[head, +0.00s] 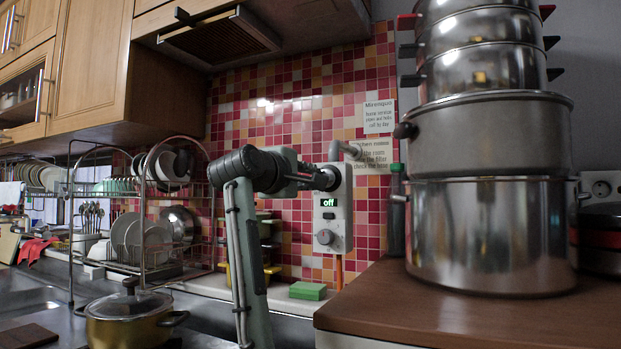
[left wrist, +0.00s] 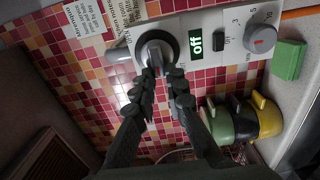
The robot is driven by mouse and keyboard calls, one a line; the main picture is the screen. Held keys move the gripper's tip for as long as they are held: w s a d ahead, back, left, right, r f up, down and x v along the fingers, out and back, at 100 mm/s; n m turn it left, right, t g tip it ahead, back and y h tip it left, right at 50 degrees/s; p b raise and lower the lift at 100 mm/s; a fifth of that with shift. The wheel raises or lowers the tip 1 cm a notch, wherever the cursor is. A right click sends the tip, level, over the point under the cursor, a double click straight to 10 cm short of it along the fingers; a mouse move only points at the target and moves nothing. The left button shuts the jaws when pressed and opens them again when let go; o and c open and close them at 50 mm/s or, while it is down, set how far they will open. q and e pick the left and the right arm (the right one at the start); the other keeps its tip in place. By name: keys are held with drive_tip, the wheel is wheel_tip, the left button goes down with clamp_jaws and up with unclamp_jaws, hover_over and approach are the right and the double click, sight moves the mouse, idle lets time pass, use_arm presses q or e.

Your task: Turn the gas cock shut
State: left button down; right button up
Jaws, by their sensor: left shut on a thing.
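The gas cock (head: 329,178) is a round dark fitting with a grey metal centre on the upper part of a pale wall box (head: 338,222). In the left wrist view the cock (left wrist: 143,42) is at the top, just beside the display. My left gripper (left wrist: 162,73) has its fingertips closed together at the cock's centre, shut on its handle. The handle is mostly hidden between the fingers. In the head view the left gripper (head: 312,179) reaches the cock from the left. The display (head: 328,202) reads "off" in green. My right gripper is not in view.
A numbered dial (head: 325,237) sits below the display. A grey pipe (head: 343,148) bends above the box. A green sponge (head: 308,291) lies on the ledge below. Tall stacked pots (head: 490,235) stand to the right, and a dish rack (head: 150,265) to the left.

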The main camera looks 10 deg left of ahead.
use_arm(q)
drive_tip(key=c, duration=1.6)
unclamp_jaws()
drive_tip(key=shift+o, duration=0.2)
drive_tip(key=s+a, duration=0.2)
drive_tip(key=s, duration=0.9)
drive_tip(key=shift+s+a, duration=0.15)
drive_tip(key=shift+s, duration=0.25)
drive_tip(key=shift+f, duration=0.1)
